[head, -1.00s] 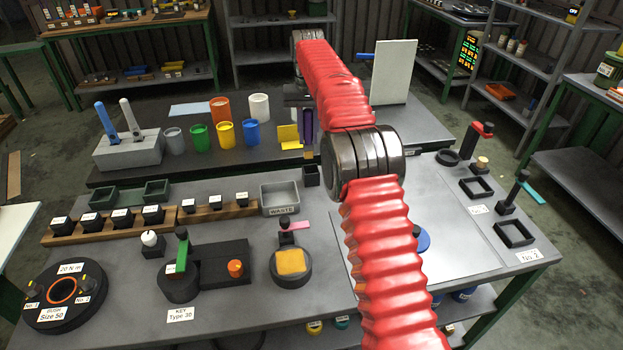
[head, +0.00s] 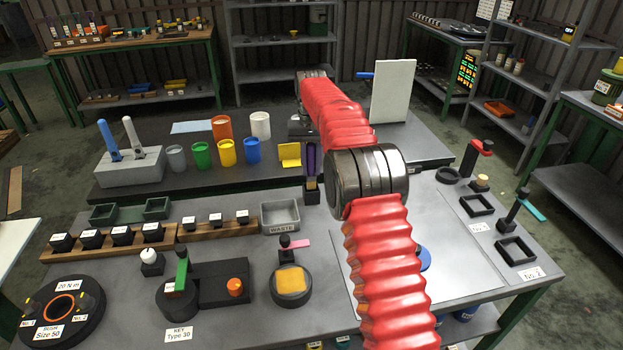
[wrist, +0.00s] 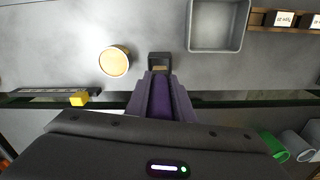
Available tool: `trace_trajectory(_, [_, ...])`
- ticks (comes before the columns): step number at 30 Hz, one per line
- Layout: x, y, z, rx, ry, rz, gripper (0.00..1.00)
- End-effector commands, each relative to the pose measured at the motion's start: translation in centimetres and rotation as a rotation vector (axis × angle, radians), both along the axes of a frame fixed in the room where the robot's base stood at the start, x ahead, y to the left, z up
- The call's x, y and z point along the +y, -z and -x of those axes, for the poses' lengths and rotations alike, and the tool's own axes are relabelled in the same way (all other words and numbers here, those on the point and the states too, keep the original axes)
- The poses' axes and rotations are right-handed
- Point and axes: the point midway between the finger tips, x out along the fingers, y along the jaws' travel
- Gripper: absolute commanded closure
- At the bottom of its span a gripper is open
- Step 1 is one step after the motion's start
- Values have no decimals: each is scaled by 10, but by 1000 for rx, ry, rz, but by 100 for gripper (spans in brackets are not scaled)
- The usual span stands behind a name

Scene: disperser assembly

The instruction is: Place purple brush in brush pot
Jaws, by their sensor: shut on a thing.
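My gripper (wrist: 159,82) is shut on the purple brush (wrist: 160,100), whose handle lies between the two fingers. In the head view the brush (head: 311,160) hangs upright, tan bristles down, partly hidden by my gripper. The brush pot (head: 311,197) is a small black square holder beside the waste tray. It also shows in the wrist view (wrist: 160,56), straight ahead of the fingertips. The bristles are at the pot's mouth; I cannot tell whether they are inside it or just above.
The grey waste tray (head: 280,214) stands close left of the pot. Coloured cups (head: 227,152) and a yellow holder (head: 290,156) stand behind. A fixture with a yellow pad (head: 291,281) is in front. My red arm hides the table right of the pot.

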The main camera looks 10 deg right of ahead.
Motion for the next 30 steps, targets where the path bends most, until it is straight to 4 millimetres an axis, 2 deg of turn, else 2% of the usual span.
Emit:
trace_trajectory(5, [0, 10, 0, 2, 0, 0, 100])
trace_trajectory(13, [-1, 44, 0, 2, 1, 0, 100])
trace_trajectory(27, [-1, 49, 0, 0, 1, 0, 100])
trace_trajectory(28, [-1, 49, 0, 0, 1, 0, 77])
trace_trajectory(30, [-1, 49, 0, 0, 1, 0, 72])
